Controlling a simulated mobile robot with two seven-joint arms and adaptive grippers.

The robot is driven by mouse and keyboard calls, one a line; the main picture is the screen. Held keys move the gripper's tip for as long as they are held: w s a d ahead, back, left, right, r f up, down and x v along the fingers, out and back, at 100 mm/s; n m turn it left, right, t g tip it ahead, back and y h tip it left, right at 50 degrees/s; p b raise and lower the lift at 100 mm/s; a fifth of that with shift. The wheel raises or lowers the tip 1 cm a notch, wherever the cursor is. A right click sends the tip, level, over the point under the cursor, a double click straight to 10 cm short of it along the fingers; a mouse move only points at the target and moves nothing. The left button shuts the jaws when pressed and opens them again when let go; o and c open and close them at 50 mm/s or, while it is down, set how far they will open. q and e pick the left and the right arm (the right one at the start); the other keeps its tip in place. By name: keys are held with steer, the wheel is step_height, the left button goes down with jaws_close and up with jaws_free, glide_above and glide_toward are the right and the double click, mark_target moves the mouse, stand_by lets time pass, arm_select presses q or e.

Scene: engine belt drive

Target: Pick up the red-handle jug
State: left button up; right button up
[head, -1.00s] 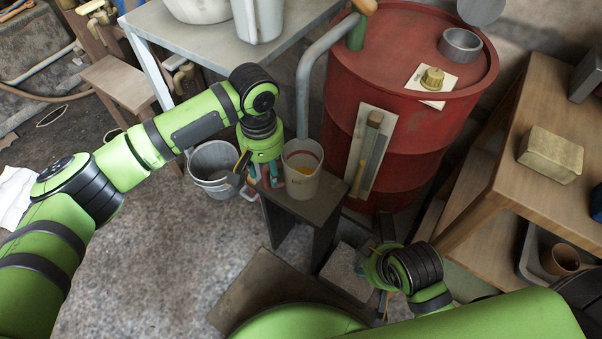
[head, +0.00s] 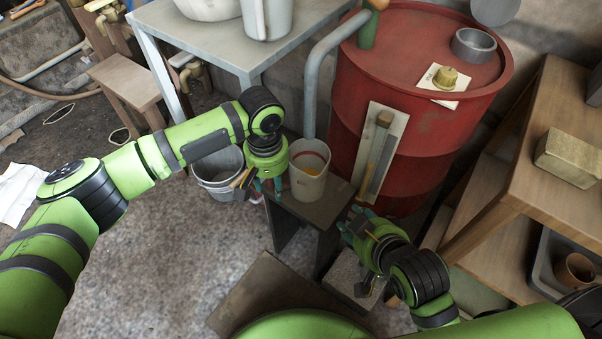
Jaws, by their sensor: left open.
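A pale jug (head: 308,182) stands upright on a small dark stool (head: 325,208), with something yellow and a reddish band visible inside it. Its handle is not clearly visible; my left gripper covers its left side. My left gripper (head: 268,187) is open, pointing down right beside the jug's left side; whether it touches the jug cannot be told. My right gripper (head: 350,221) is at the stool's right edge, below and right of the jug. Its teal fingertips look apart, with nothing seen between them.
A grey bucket (head: 218,178) stands on the floor behind my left gripper. A red drum (head: 405,130) is close behind the jug. A metal table (head: 190,40) holds a white jug (head: 266,18). A wooden shelf (head: 520,185) stands at right. The floor at lower left is clear.

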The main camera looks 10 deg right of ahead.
arm_select(q)
jaws_close()
steer(key=shift+r, duration=0.15)
arm_select(e)
steer(key=shift+s+f, duration=0.1)
steer(key=shift+s, duration=0.05)
arm_select(q)
steer(key=shift+r, duration=0.25)
step_height(320, 180, up, 4)
steer(key=shift+r+p, duration=0.15)
steer(key=shift+p, duration=0.8)
steer(key=shift+r+p, duration=0.3)
steer(key=shift+r, duration=0.6)
steer(key=shift+r+p, duration=0.45)
steer(key=shift+r, duration=1.1)
arm_select(e)
steer(key=s+d+f+g+h, duration=0.1)
steer(key=s+d+f+g, duration=0.2)
steer(key=s+f+g, duration=0.3)
steer(key=shift+s+d+f+m, duration=0.15)
steer(key=shift+s+f+m, duration=0.15)
steer(key=shift+s+f, duration=0.9)
steer(key=shift+w+f, duration=0.25)
steer(key=shift+w, duration=0.05)
